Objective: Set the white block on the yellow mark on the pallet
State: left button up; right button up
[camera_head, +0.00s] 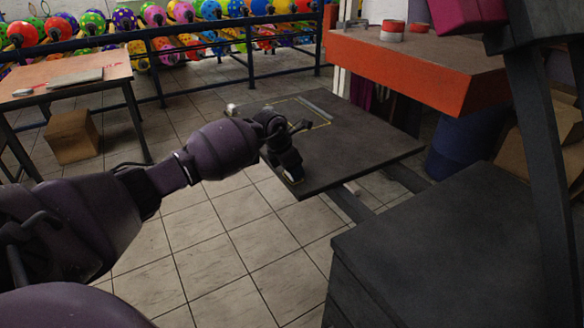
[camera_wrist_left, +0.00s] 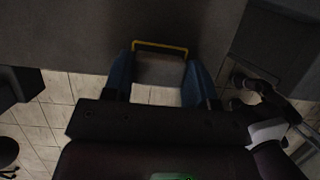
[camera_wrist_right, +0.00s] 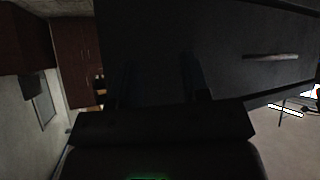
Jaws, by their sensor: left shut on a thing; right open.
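The dark pallet (camera_head: 362,150) stands in the middle of the head view. My left gripper (camera_head: 291,168) is at its near-left edge, pointing down. In the left wrist view my left gripper (camera_wrist_left: 160,82) has its blue fingers on either side of the block (camera_wrist_left: 159,72), which looks grey in the shade, and is shut on it. The yellow mark (camera_wrist_left: 160,45) shows as a line around the block's far end; I cannot tell whether the block touches the pallet. The block is hidden by the gripper in the head view. My right gripper (camera_wrist_right: 160,82) is open and empty in the right wrist view.
A thin yellowish outline (camera_head: 328,122) lies farther back on the pallet. An orange-sided table (camera_head: 420,72) stands behind right, a dark cabinet (camera_head: 450,250) at front right. The pallet's right half is clear.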

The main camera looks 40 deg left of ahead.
pick_arm(q)
jog(key=shift+f, duration=0.2)
jog(key=o, duration=0.9)
jog(key=shift+r, duration=0.1)
